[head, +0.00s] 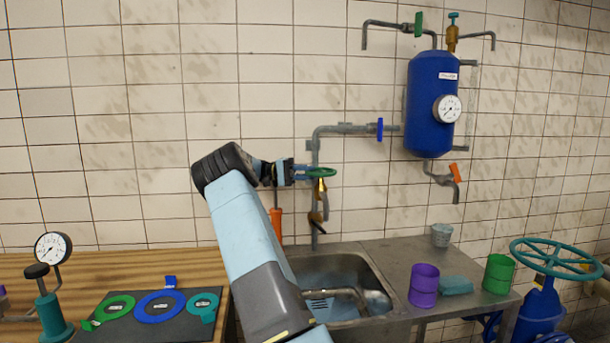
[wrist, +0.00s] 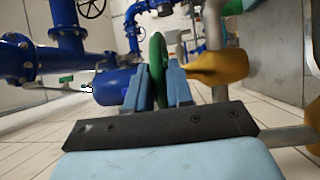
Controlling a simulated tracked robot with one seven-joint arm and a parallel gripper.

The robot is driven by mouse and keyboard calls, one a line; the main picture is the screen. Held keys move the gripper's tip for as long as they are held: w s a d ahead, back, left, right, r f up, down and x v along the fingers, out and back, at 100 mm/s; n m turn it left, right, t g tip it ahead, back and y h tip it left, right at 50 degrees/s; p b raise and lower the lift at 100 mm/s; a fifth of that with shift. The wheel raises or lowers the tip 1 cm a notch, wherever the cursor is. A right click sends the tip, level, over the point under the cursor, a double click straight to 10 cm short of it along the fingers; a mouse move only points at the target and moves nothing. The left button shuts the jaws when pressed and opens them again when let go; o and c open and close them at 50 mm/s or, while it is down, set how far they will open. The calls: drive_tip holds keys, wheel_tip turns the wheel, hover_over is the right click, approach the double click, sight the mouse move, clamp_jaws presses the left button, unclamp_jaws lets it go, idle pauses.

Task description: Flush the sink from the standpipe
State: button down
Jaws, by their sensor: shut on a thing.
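The standpipe (head: 315,220) is a grey pipe on the tiled wall above the sink. It has brass parts and a green handwheel (head: 321,172) at its upper part. My gripper (head: 301,172) reaches the handwheel from the left. In the wrist view the green wheel (wrist: 157,65) stands between the two blue fingers, which are shut on it, with the brass valve body (wrist: 218,68) just to the right. The steel sink (head: 372,283) lies below, partly hidden by my arm. No running water is visible.
A blue tank (head: 432,104) with a gauge hangs to the right, joined by a pipe with a blue handle (head: 380,129). Purple (head: 424,286) and green (head: 498,274) cups, a teal sponge-like block (head: 455,285) and a grey bucket (head: 441,235) stand on the right drainboard.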

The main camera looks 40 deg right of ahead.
drive_tip(key=shift+f, duration=0.15)
drive_tip(key=c, duration=1.3)
unclamp_jaws()
drive_tip(key=shift+w+a, duration=0.1)
drive_tip(key=shift+o, duration=0.9)
